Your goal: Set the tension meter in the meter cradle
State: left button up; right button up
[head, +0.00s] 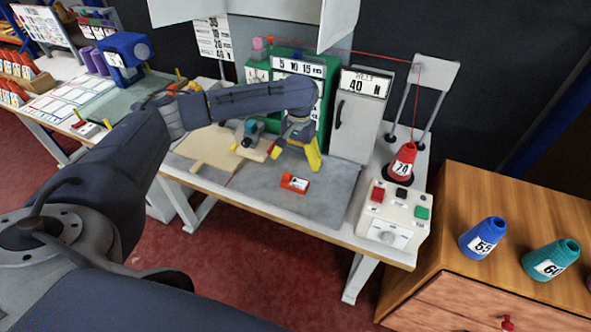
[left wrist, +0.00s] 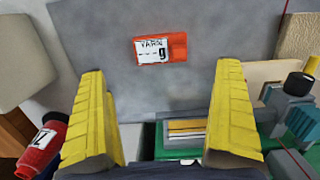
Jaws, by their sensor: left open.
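The tension meter appears to be a small orange-red block (head: 294,184) lying flat on the grey mat. In the left wrist view, the orange-red block (left wrist: 175,47) has a white face with "YARN" and "g" on it. My left gripper (head: 298,156) has yellow fingers pointing down over the mat, behind the block in the head view. In the left wrist view, my left gripper (left wrist: 162,85) is open with nothing between its fingers, and the block is beyond the fingertips. I cannot clearly identify the meter cradle. My right gripper is not in view.
A green cabinet (head: 318,72) and a grey "40 N" unit (head: 357,115) stand behind. A red "70" cone (head: 403,162) and a white button box (head: 394,216) are at the right. A teal-and-grey device (head: 248,132) is left of the gripper. The mat's front (head: 322,212) is clear.

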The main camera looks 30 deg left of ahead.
pick_arm(q)
jog(key=shift+w+r, duration=0.1)
jog(key=shift+r, duration=0.9)
send_near(295, 182)
jog(key=f, duration=0.4)
jog(key=shift+d+f, duration=0.2)
jog(key=shift+d, duration=0.05)
jog(key=shift+s+a+f, duration=0.1)
jog(key=shift+s+f, duration=0.1)
jog(key=shift+f, duration=0.8)
jog(key=shift+s+a+f, duration=0.1)
jog(key=shift+s+f, duration=0.15)
jog(key=shift+f, duration=0.7)
jog(key=shift+s+f, duration=0.2)
jog(key=shift+f, duration=0.8)
